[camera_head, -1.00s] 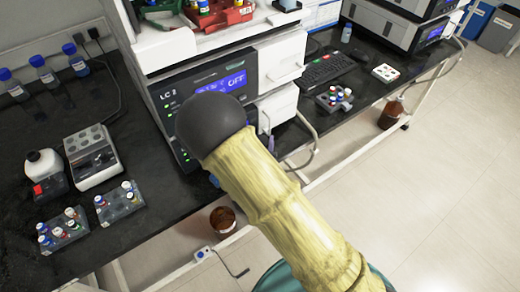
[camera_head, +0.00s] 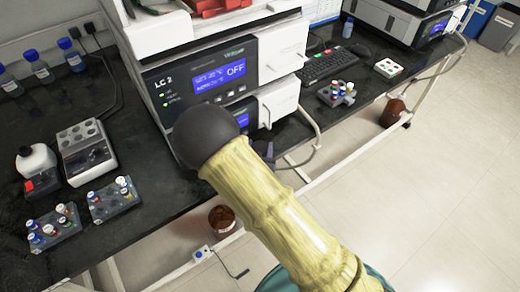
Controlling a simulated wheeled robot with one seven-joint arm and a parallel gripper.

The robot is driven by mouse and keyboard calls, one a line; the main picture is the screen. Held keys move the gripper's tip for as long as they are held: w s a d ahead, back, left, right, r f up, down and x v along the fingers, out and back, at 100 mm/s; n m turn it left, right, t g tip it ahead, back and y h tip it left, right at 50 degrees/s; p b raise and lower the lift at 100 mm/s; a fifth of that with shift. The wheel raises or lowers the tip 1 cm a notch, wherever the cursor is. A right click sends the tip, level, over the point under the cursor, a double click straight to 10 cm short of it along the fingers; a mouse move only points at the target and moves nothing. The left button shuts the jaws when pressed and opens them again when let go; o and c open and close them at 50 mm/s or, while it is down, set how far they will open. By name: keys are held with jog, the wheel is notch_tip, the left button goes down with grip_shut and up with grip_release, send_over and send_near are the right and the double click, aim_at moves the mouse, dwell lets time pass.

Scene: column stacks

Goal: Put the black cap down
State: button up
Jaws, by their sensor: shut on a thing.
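I cannot make out the black cap in the head view. My own yellow arm with its dark rounded end crosses the middle of the picture, in front of the LC 2 instrument (camera_head: 212,78) and the bench edge. My gripper does not show, and whatever it holds is hidden behind the arm. Two small racks with colour-capped vials stand at the left of the black bench (camera_head: 135,158), one rack (camera_head: 53,228) nearer the left edge and the other (camera_head: 114,199) to its right.
A white block with round wells (camera_head: 87,152) and a white bottle (camera_head: 36,162) stand behind the racks. Blue-capped bottles (camera_head: 71,55) line the back. A third vial rack (camera_head: 337,94), a keyboard (camera_head: 328,66) and a white tray (camera_head: 388,68) are on the right. Brown bottles (camera_head: 222,219) stand below the bench.

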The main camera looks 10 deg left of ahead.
jog(key=shift+w+d+f, duration=0.1)
jog(key=shift+d, duration=0.1)
jog(key=o, duration=0.9)
jog(key=shift+o, duration=0.2)
jog(key=shift+s+a, duration=0.3)
jog(key=shift+s+d+r, duration=0.1)
jog(key=shift+r, duration=0.1)
jog(key=s+d+r, duration=0.1)
jog(key=s, duration=1)
jog(key=shift+s+d+r+b, duration=0.15)
jog(key=shift+s+r+b, duration=0.05)
jog(key=shift+r+b, duration=0.15)
